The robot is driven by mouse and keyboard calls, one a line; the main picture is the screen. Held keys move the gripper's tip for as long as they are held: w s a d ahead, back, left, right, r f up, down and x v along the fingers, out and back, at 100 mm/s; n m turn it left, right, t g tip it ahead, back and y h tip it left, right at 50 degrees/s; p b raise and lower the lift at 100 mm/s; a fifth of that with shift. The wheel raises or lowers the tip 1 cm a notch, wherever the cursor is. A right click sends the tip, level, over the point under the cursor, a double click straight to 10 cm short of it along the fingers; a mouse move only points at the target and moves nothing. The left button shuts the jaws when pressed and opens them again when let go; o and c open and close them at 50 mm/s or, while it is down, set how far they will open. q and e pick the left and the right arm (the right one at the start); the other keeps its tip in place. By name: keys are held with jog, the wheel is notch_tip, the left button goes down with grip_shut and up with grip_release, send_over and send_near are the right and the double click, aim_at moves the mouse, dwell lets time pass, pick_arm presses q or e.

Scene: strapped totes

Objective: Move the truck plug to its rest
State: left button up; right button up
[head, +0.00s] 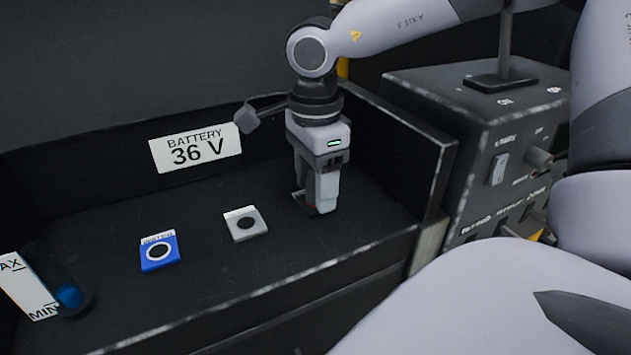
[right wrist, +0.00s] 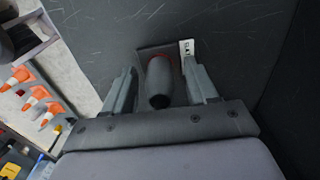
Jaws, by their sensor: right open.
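My right gripper (head: 317,204) points down into the dark battery tray, near its right wall. In the right wrist view the gripper (right wrist: 159,70) is open, with one finger on each side of a grey rounded handle with a reddish edge, which looks like the truck plug (right wrist: 159,82). The handle stands on a small plate with a white label (right wrist: 187,48). In the head view the fingers mostly hide it. Whether the fingers touch it, I cannot tell. Which thing is the rest is not clear. My left gripper is not in view.
A grey-white plate with a dark round middle (head: 246,224) and a blue plate with a ring (head: 159,252) lie left of the gripper. A control box (head: 480,120) stands at right.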

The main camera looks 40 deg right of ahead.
dwell(0.3)
grip_shut()
jog(key=shift+r, duration=0.15)
jog(key=shift+r+p, duration=1.7)
jog(key=shift+r, duration=1.2)
jog(key=shift+r+p, duration=2)
jog(key=shift+r, duration=1)
